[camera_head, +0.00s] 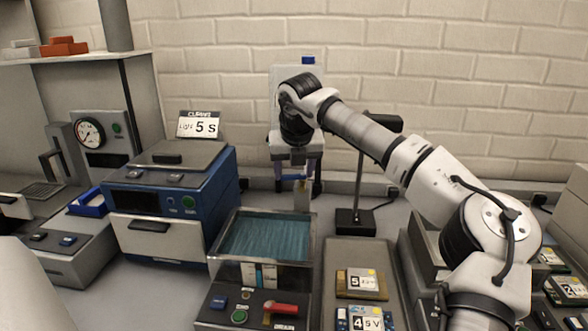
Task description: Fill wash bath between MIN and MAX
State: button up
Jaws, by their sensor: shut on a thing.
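The wash bath (311,243) is an open metal-rimmed tank in the front middle, holding teal liquid. Its level gauge (258,275) is on the front wall; MIN and MAX marks are too small to read. My gripper (296,180) points down just behind the bath's back rim. It is shut on a small blue piece (293,177), perhaps a tap handle, largely hidden by the fingers. A pale narrow piece (302,198) shows below it at the rim. A white container (282,78) with a blue cap (308,60) stands behind my wrist, partly hidden.
The bath's front panel has a red lever (285,308) and buttons. A blue machine (190,205) with a "5 S" sign stands left. A lamp stand (355,222) is right of the bath. A tray (350,250) with labelled pieces lies front right, beneath my arm's left side.

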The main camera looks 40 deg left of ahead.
jog(key=shift+a+f+m+b, duration=0.15)
jog(key=shift+m+b, duration=0.2)
jog(key=shift+m, duration=0.25)
jog(key=shift+c, duration=0.4)
jog(key=shift+w+a+m+t+h+b, duration=0.15)
jog(key=shift+m+t+h, duration=0.1)
jog(key=shift+m, duration=0.25)
jog(key=shift+w+m+t+h+b, duration=0.15)
jog(key=shift+m+t+h, duration=0.1)
jog(key=shift+m, duration=0.25)
jog(key=shift+s+r, duration=0.1)
jog(key=shift+r, duration=0.1)
jog(key=o, duration=1)
jog(key=b+v, duration=0.1)
jog(key=v, duration=1.2)
jog(key=shift+r, duration=0.35)
jog(key=shift+s, duration=0.1)
